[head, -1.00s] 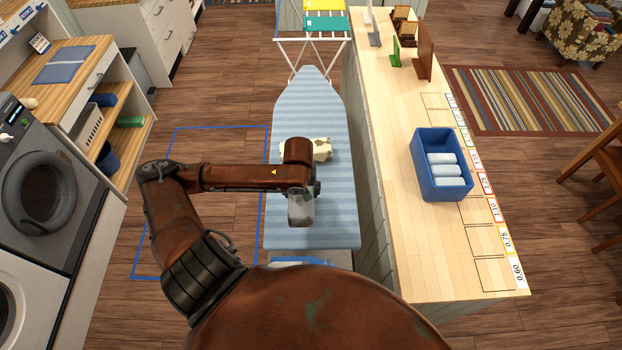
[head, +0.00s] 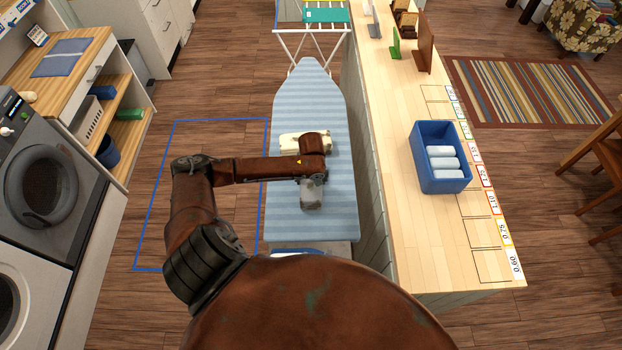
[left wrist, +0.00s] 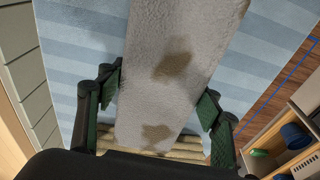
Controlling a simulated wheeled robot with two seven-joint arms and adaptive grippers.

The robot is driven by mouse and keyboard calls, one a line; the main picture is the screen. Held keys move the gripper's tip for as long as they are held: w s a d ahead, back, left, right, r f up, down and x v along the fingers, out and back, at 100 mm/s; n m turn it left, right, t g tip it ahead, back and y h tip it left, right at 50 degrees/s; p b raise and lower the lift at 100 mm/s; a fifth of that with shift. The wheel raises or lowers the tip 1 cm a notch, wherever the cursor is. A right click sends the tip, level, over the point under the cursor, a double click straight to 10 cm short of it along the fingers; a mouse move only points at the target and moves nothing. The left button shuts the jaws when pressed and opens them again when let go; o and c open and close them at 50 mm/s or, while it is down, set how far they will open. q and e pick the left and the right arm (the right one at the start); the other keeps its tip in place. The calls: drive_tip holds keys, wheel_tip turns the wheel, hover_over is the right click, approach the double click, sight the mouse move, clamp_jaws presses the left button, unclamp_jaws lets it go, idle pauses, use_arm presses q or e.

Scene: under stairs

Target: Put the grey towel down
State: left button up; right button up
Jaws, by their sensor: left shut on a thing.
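The grey towel (head: 312,196) has brown patches. It shows at the end of my left arm, over the blue-striped ironing board (head: 284,215). In the left wrist view the towel (left wrist: 165,60) runs long between the two dark fingers of my left gripper (left wrist: 158,100), which is shut on it. In the head view my left gripper (head: 313,182) is mostly hidden by its own wrist. I cannot tell whether the towel touches the board. A cream folded cloth (head: 290,142) lies on the board behind my wrist. My right gripper is not in view.
A wooden counter (head: 420,240) with a blue bin (head: 430,183) of white rolls runs along the board's right side. A drying rack (head: 312,42) stands beyond the board. Washing machines (head: 45,190) are at the left. The board's far end is clear.

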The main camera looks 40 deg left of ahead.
use_arm(q)
drive_tip(key=o, duration=1.7)
drive_tip(key=shift+f, duration=0.1)
